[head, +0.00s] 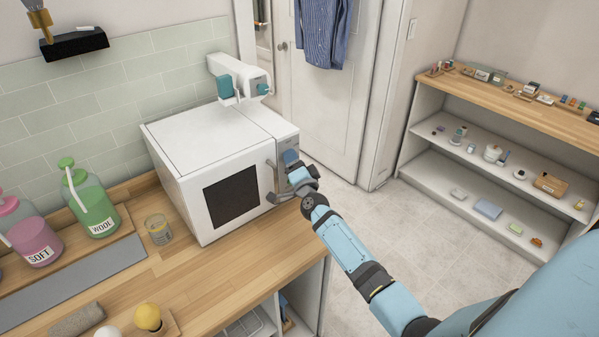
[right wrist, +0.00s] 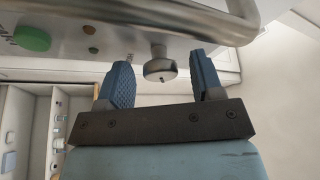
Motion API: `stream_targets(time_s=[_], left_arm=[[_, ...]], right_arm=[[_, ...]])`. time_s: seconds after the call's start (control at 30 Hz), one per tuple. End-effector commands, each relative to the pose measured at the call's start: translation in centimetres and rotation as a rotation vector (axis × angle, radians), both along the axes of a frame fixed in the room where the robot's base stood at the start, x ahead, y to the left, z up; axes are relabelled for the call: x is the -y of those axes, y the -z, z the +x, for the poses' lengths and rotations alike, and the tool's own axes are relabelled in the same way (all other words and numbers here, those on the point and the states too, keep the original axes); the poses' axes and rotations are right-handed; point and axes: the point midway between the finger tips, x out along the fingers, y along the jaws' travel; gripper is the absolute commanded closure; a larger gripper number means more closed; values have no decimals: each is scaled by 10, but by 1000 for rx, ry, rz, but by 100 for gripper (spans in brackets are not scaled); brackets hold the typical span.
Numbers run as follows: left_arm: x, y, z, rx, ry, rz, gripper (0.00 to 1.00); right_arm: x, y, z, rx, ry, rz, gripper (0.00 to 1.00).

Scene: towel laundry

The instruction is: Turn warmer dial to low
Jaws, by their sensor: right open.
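The warmer (head: 222,160) is a white box with a dark window and a metal handle (head: 271,182), standing on the wooden counter. My right gripper (head: 291,160) is at the right part of its front panel, beside the handle. In the right wrist view, the dial (right wrist: 160,68) is a small round metal knob on the grey panel. The open blue fingers of my right gripper (right wrist: 163,82) lie on either side of it, with visible gaps. The dial's setting is not readable. In the head view my gripper and arm hide the dial. My left gripper is not in view.
In the right wrist view, the bar handle (right wrist: 190,18) runs close to the dial, and a green round button (right wrist: 32,38) is on the panel. A glass jar (head: 158,229) and green WOOL bottle (head: 92,205) stand left of the warmer. The floor (head: 405,215) is clear.

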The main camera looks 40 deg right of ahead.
Motion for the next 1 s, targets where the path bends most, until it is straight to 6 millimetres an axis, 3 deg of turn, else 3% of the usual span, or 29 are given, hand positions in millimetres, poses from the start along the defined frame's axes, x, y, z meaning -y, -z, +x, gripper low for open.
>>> stream_targets(time_s=[0.6, 0.8, 1.0], left_arm=[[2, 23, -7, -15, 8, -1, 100], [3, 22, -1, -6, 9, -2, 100], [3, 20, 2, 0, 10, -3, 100]], right_arm=[[-31, 25, -113, -2, 0, 1, 40], [-35, 27, -127, -1, 0, 0, 40], [-35, 26, -128, -1, 0, 0, 40]])
